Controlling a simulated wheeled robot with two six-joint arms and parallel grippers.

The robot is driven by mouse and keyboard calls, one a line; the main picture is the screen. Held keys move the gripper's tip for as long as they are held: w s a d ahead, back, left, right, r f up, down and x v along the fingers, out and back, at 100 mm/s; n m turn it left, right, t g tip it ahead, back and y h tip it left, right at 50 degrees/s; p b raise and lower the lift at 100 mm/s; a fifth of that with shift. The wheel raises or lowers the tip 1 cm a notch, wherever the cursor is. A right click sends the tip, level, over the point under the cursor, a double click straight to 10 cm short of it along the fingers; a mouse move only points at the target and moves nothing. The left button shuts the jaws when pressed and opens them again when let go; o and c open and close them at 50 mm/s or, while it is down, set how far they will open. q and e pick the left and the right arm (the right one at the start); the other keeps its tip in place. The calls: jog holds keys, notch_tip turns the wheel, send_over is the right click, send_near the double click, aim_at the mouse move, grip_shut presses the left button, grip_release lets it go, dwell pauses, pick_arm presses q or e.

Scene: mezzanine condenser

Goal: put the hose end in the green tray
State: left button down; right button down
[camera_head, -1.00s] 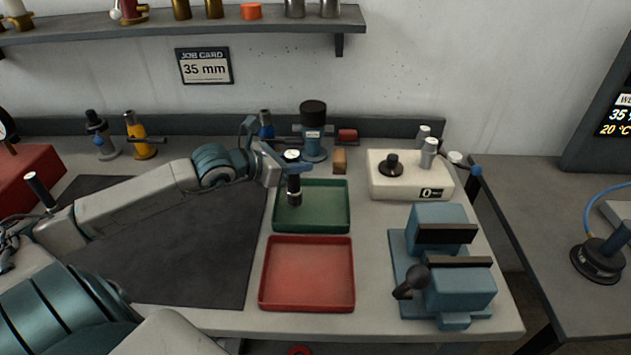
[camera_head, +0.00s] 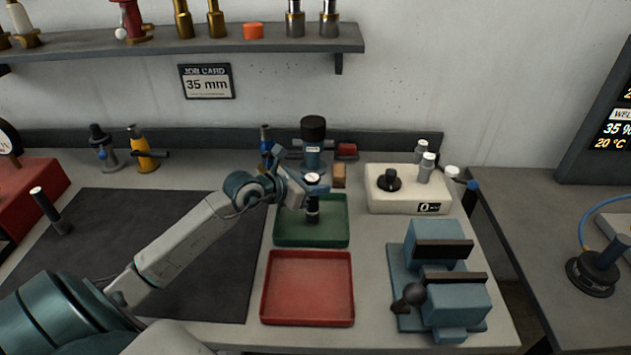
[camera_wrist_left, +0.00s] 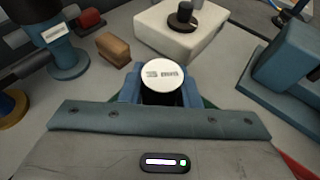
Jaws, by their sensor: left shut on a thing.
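The hose end (camera_head: 312,213) is a short black cylinder with a pale, printed round top. It is upright over the middle of the green tray (camera_head: 283,236); I cannot tell whether its foot touches the tray floor. My left gripper (camera_head: 318,189) is shut on it near its top. In the left wrist view, the hose end's white top (camera_wrist_left: 160,75) shows between the blue fingers, and the tray is almost wholly hidden. My right gripper is not in view.
A red tray (camera_head: 308,290) lies in front of the green one. A blue vise (camera_head: 440,240) and a white box with a black knob (camera_head: 405,203) stand to the right. A blue bottle-like device (camera_head: 312,158) and wooden block (camera_head: 339,176) stand behind. A dark mat (camera_head: 190,215) lies left.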

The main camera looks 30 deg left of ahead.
pick_arm(q)
jog(key=shift+f, duration=0.15)
jog(key=c, duration=1.5)
grip_release()
jog(key=shift+f, duration=0.1)
jog(key=o, duration=0.3)
jog(key=shift+o, duration=0.6)
jog(key=shift+s+r, duration=0.1)
jog(key=shift+r, duration=0.15)
jog(key=p+v, duration=0.8)
jog(key=v, duration=0.4)
jog(key=shift+p, duration=0.4)
